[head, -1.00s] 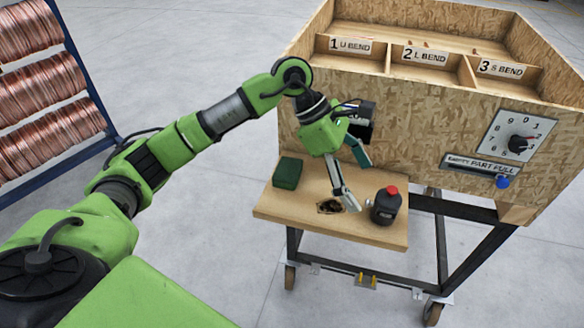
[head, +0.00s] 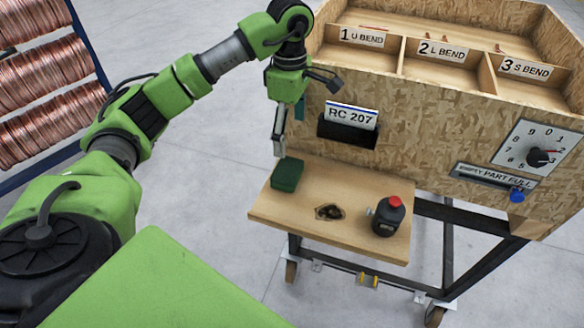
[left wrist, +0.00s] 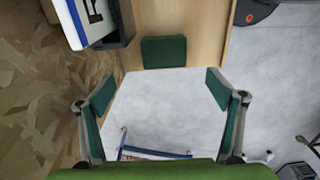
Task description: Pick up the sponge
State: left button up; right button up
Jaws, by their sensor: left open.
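The dark green sponge (head: 287,174) lies on the left end of the small wooden shelf (head: 335,238). In the left wrist view the sponge (left wrist: 164,52) lies near the shelf's edge, beyond the fingertips and between their lines. My left gripper (head: 279,146) is above the sponge near the board wall, fingers pointing down, apart from it. In the left wrist view my left gripper (left wrist: 162,90) is open with nothing between its green-padded fingers. My right gripper is not in view.
A black holder with an RC 207 card (head: 350,118) juts from the board wall. Copper coils (head: 45,95) stand at left.

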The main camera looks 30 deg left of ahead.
pick_arm(q)
jog(key=p, duration=0.1)
send_over(287, 170)
notch_tip(287, 170, down, 5)
jog(key=shift+d+f, duration=0.15)
jog(key=shift+f, duration=0.05)
jog(key=shift+w+f, duration=0.1)
jog(key=shift+f, duration=0.25)
jog(key=shift+f+p, duration=0.2)
jog(key=shift+p, duration=0.3)
notch_tip(287, 170, down, 4)
jog(key=shift+f+p, duration=0.1)
jog(key=shift+p, duration=1.15)
jog(key=shift+f, duration=0.35)
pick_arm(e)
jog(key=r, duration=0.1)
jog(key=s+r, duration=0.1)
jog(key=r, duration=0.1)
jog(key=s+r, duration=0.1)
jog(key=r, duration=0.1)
pick_arm(q)
jog(key=c, duration=0.8)
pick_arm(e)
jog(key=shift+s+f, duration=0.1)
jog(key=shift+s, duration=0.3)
